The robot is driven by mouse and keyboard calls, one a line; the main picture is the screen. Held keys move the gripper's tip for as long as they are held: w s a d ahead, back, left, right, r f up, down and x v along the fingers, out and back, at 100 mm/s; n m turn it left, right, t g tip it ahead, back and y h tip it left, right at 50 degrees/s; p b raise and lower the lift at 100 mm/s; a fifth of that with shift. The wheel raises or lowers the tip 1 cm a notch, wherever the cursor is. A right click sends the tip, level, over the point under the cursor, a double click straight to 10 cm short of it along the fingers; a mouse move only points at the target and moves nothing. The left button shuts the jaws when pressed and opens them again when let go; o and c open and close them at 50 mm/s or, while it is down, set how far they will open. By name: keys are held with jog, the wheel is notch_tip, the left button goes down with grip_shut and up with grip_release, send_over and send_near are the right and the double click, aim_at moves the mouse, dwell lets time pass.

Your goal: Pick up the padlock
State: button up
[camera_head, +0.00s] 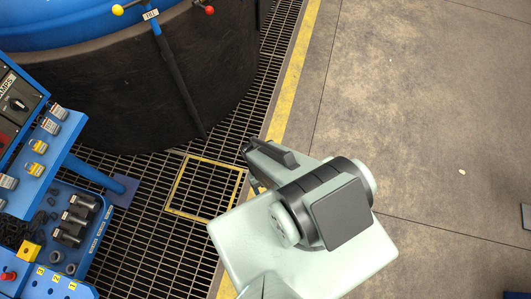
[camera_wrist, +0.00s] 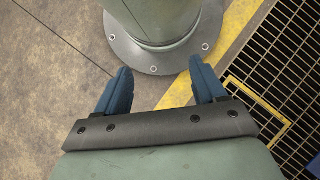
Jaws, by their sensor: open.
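I cannot pick out a padlock for certain in either view. Small grey blocks (camera_head: 50,126) and yellow blocks (camera_head: 38,146) sit on the sloped blue panel at the left of the head view, too small to name surely. My gripper (camera_wrist: 160,68) shows in the wrist view with its two blue fingers wide apart and nothing between them. It points toward the floor, over the yellow line beside the grating. In the head view my arm hides most of the gripper, well to the right of the blue panel.
A blue tray (camera_head: 88,250) with dark cylindrical parts (camera_head: 77,218) lies below the panel. A large dark round vessel (camera_head: 120,85) with a blue top stands behind. Floor grating (camera_head: 160,235) lies between panel and arm. Open concrete floor (camera_head: 430,110) is at right.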

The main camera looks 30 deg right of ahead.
dwell(0.4)
jog(key=n+t+y, duration=0.9)
jog(key=t, duration=0.7)
send_near(38, 145)
jog(key=shift+y, duration=0.3)
jog(key=x, duration=0.4)
jog(key=shift+w+a, duration=0.15)
jog(key=shift+a, duration=0.1)
jog(key=shift+f+x, duration=0.15)
jog(key=shift+x, duration=1.4)
jog(key=shift+f+x, duration=0.15)
jog(key=shift+x, duration=1.4)
jog(key=shift+d, duration=0.2)
